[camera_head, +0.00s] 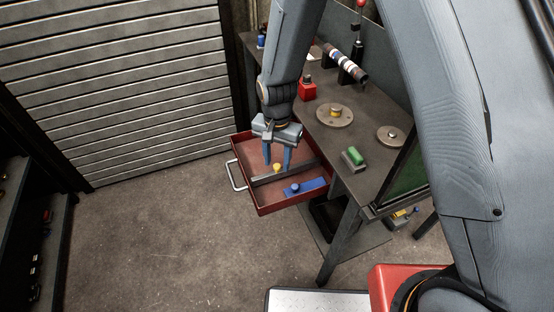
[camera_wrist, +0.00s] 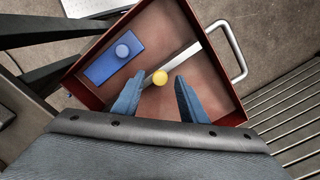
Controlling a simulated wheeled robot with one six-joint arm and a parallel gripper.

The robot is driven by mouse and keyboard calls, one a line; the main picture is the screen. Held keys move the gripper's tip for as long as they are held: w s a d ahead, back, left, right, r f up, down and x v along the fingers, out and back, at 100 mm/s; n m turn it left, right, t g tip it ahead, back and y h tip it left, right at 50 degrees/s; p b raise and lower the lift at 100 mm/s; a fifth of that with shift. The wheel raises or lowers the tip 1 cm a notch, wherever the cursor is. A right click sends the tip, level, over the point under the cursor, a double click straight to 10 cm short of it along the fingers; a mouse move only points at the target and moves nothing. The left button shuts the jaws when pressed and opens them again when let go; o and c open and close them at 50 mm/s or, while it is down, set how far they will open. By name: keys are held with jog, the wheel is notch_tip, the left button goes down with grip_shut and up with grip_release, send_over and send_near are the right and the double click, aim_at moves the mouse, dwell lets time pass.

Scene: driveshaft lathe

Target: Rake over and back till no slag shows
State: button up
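A red drawer (camera_head: 243,148) stands pulled out from the bench. In it lies a long grey bar (camera_head: 300,170) with a yellow knob (camera_head: 277,167); bar (camera_wrist: 185,56) and knob (camera_wrist: 160,77) also show in the wrist view. A blue plate (camera_head: 314,186) with a blue knob (camera_head: 295,187) lies beside the bar, apart from it. My gripper (camera_head: 278,160) is open and empty over the drawer. In the wrist view its fingertips (camera_wrist: 159,78) stand on either side of the yellow knob; contact cannot be told. No rake or slag can be made out.
The drawer has a silver handle (camera_head: 236,175) facing the open floor. On the bench (camera_head: 325,140) stand a red item (camera_head: 307,90), a round disc (camera_head: 334,115), a green-topped block (camera_head: 354,157) and a banded shaft (camera_head: 345,62). A grey shutter (camera_head: 120,90) is behind.

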jog(key=shift+f, duration=0.35)
jog(key=shift+c, duration=0.5)
